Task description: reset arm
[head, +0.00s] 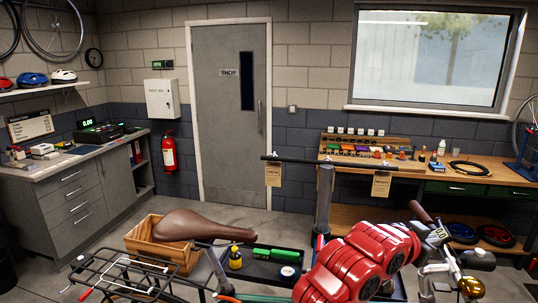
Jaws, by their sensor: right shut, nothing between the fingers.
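My right gripper is hard to pick out among the dark and silver parts crowded at the lower right, around the handlebar (420,211). Its fingers are shut and nothing shows between them. The left gripper is not in view.
A black wire rack (120,277) is in front. A dark tray (248,267) holds green items. A stand with a horizontal bar (340,165) rises mid-picture. The workbench (480,179) is behind.

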